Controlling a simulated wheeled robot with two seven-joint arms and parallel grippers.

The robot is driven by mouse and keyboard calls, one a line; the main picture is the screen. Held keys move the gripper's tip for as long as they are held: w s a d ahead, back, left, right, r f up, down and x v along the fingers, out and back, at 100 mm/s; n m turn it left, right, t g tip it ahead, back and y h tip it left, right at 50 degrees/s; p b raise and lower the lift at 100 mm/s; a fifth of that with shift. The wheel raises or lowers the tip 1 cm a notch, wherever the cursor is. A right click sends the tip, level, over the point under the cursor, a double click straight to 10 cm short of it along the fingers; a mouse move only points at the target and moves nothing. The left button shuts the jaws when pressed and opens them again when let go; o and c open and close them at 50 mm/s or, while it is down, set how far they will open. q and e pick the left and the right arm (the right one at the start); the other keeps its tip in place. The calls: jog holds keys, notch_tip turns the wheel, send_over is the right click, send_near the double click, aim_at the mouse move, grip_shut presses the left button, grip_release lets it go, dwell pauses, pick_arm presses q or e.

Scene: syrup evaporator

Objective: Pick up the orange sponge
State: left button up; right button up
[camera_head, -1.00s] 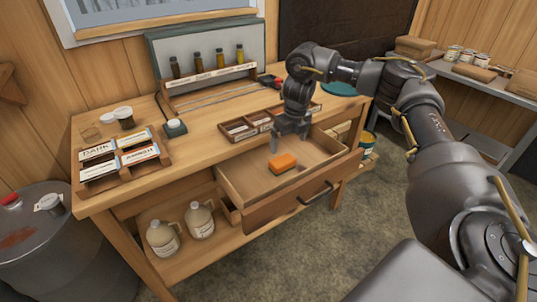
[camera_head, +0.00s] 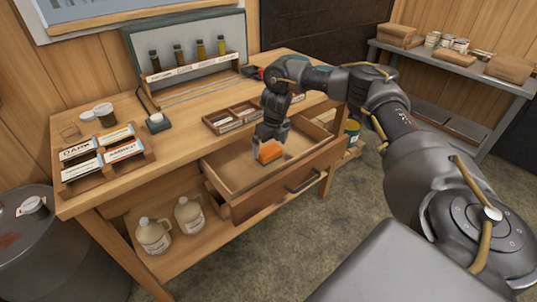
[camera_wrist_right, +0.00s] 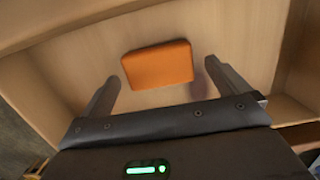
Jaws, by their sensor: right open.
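The orange sponge (camera_head: 270,151) shows at the pulled-out wooden drawer (camera_head: 228,170) of the workbench. In the right wrist view the orange sponge (camera_wrist_right: 158,63) lies flat on the pale drawer floor, slightly tilted in the picture. My right gripper (camera_head: 268,146) points down into the drawer at the sponge. In the right wrist view its two fingers (camera_wrist_right: 162,76) are spread wide, one to each side of the sponge, with a gap on both sides. It is open and empty. My left gripper is not in view.
The drawer walls and front with its dark handle (camera_head: 305,179) surround the sponge. On the workbench (camera_head: 180,140) stand a label rack (camera_head: 105,157), a divided wooden tray (camera_head: 235,117) and a rack of sample bottles (camera_head: 188,68). Two jugs (camera_head: 188,216) stand on the lower shelf.

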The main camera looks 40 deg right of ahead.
aim_at(269, 150)
jog(key=shift+w+f, duration=0.2)
jog(key=shift+f, duration=1.35)
jog(key=c, duration=0.9)
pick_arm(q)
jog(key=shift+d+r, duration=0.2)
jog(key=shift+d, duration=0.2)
pick_arm(e)
jog(key=shift+w, duration=0.1)
